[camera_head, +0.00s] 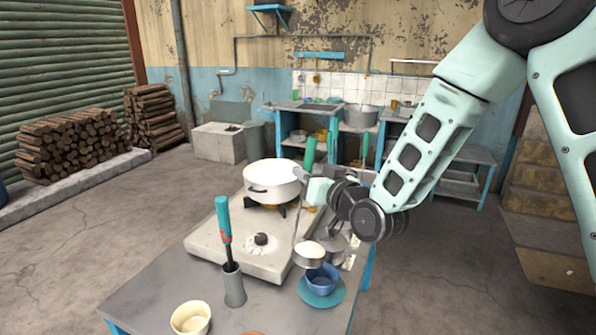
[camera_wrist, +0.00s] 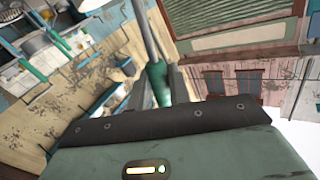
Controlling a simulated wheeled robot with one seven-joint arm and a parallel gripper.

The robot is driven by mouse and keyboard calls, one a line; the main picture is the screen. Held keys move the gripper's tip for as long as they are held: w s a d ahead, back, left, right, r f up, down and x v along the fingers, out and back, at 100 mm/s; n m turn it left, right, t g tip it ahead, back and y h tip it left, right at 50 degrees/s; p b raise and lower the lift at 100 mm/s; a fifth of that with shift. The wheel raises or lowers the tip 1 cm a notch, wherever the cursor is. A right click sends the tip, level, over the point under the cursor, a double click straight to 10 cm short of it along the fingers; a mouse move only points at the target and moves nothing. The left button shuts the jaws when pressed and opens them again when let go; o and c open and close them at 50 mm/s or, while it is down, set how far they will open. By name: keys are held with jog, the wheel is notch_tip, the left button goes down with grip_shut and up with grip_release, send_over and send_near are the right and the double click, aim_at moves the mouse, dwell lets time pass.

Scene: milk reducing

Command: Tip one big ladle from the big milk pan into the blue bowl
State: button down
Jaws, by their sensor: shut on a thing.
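The big milk pan (camera_head: 270,192) is white and stands on the stove at the table's far side; white shows inside it. The ladle (camera_head: 308,262) has a round metal cup with white milk in it. The cup is right above the blue bowl (camera_head: 322,279), seemingly nearly level, and partly covers the bowl's far rim. The bowl stands on a teal saucer (camera_head: 318,301); its inside is mostly hidden. My gripper (camera_head: 307,182) is shut on the ladle's green handle, which also shows in the wrist view (camera_wrist: 158,84). The fingertips are hard to see.
A grey holder (camera_head: 234,288) with a teal-handled tool stands left of the bowl. A cream bowl (camera_head: 190,318) is at the table's front edge. A stove knob (camera_head: 261,240) and a grey metal vessel (camera_head: 334,246) are close to the ladle. Shelves stand behind.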

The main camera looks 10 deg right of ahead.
jog(key=w+d+f+m, duration=0.3)
jog(key=d+f+m, duration=0.4)
jog(key=d, duration=0.2)
jog(key=w+d+f+m, duration=0.3)
jog(key=d+f+m, duration=0.4)
jog(key=d, duration=0.2)
jog(key=shift+w+m+b, duration=0.4)
jog(key=shift+b, duration=0.05)
dwell(0.7)
dwell(0.5)
